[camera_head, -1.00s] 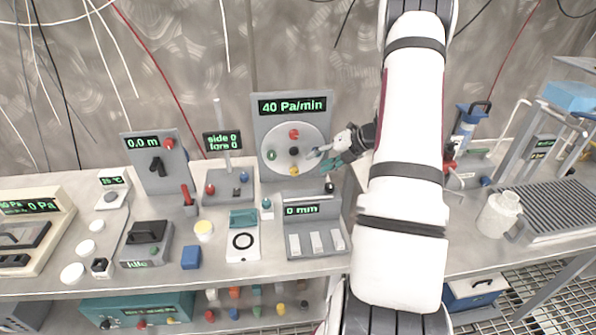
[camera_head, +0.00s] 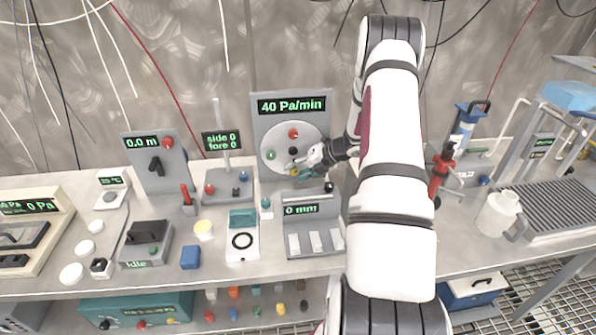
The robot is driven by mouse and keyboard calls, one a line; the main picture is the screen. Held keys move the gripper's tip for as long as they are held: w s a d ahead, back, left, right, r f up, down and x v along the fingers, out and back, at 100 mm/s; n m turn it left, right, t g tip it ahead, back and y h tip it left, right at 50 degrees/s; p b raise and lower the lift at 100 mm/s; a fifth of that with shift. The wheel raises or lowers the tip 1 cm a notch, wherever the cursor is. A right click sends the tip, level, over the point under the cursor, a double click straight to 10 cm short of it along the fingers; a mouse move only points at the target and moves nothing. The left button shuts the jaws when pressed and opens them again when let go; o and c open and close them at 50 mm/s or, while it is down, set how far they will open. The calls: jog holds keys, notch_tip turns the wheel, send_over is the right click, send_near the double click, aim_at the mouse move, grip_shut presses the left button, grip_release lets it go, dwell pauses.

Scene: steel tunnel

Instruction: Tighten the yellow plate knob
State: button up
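The round pale plate (camera_head: 284,139) stands upright on a grey panel under a green "40 Pa/min" readout. The yellow plate knob (camera_head: 293,172) is low on the plate, small and partly covered by my gripper. My gripper (camera_head: 298,166) reaches in from the right, with its fingertips at or just in front of the yellow knob. I cannot tell whether they touch it or how far apart the fingers are. A red knob (camera_head: 293,133) is at the top of the plate, a green knob (camera_head: 271,155) at the left and a black one (camera_head: 293,151) at the centre.
Below the plate stands a grey device (camera_head: 315,239) reading "0 mm". A post device (camera_head: 229,187) is to the left. A red-handled tool (camera_head: 441,172) and a white jug (camera_head: 501,213) stand right of my arm. My arm covers the bench's middle right.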

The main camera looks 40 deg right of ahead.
grip_shut()
jog(key=shift+f, duration=0.1)
jog(key=t+y, duration=0.2)
jog(key=m+t+b, duration=0.1)
jog(key=shift+s+d+f+y, duration=0.15)
jog(key=shift+d+f+y, duration=0.1)
jog(key=shift+f+y, duration=0.15)
jog(key=shift+f+m+t+y+b, duration=0.2)
jog(key=shift+m+t+y+b, duration=0.3)
jog(key=shift+t+y+b, duration=0.4)
jog(key=shift+m+t+y+b, duration=0.3)
jog(key=shift+t+b, duration=0.1)
jog(key=shift+t, duration=0.4)
